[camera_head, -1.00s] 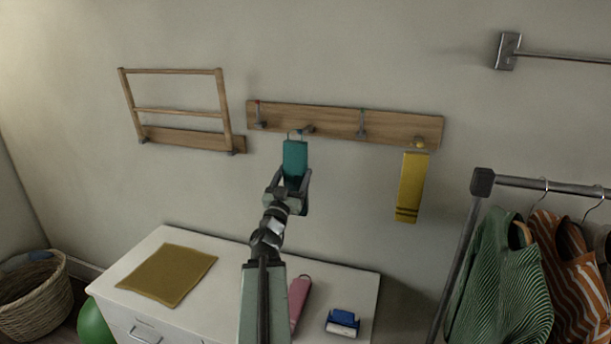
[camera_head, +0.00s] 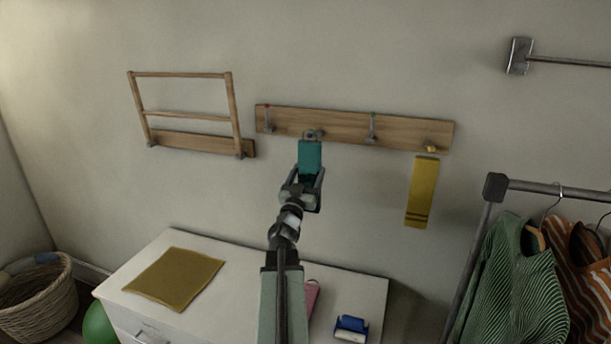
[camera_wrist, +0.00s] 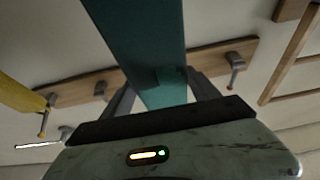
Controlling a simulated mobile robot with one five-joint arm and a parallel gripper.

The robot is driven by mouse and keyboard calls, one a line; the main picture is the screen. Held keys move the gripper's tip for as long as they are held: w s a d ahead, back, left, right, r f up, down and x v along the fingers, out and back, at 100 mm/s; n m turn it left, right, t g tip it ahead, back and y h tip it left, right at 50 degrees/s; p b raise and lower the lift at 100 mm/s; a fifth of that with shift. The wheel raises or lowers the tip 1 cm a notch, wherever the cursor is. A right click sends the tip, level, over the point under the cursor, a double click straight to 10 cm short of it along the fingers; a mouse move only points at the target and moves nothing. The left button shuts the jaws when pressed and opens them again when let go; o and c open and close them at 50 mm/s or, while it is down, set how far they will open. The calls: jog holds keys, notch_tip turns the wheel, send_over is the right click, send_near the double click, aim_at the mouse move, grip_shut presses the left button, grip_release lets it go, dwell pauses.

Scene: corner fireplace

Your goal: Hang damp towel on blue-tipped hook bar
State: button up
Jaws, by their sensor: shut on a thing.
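A teal towel (camera_head: 310,157), a narrow strip, hangs upright in my gripper (camera_head: 304,184), which is shut on its lower part. In the wrist view the towel (camera_wrist: 145,45) runs between the fingers of my gripper (camera_wrist: 162,95). The wooden hook bar (camera_head: 345,127) is on the wall behind. The towel's top is just below a hook with a bluish tip (camera_head: 311,134). I cannot tell whether its loop is around that hook. Other hooks have a red tip (camera_head: 267,110), a green tip (camera_head: 373,117) and a yellow tip (camera_head: 432,149).
A yellow towel (camera_head: 421,192) hangs below the yellow-tipped hook. A wooden rack (camera_head: 188,141) is left of the bar. Below are a white cabinet (camera_head: 235,265) with a mustard cloth (camera_head: 174,277) and a blue-and-white item (camera_head: 350,328). A clothes rail (camera_head: 495,187) stands at right.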

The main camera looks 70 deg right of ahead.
jog(key=shift+d, duration=0.8)
jog(key=shift+w+d+f+b, duration=0.2)
jog(key=shift+d+f+b, duration=0.05)
jog(key=shift+d, duration=0.2)
jog(key=shift+w+d+f+b, duration=0.15)
jog(key=shift+d+f+b, duration=0.05)
jog(key=shift+d, duration=0.2)
jog(key=shift+s+d+f+b, duration=0.1)
jog(key=shift+d+f+b, duration=0.3)
jog(key=shift+d, duration=0.35)
jog(key=shift+s+d+f+b, duration=0.1)
jog(key=shift+d+f+b, duration=0.25)
jog(key=shift+d, duration=0.35)
jog(key=shift+f, duration=0.1)
jog(key=o, duration=1.6)
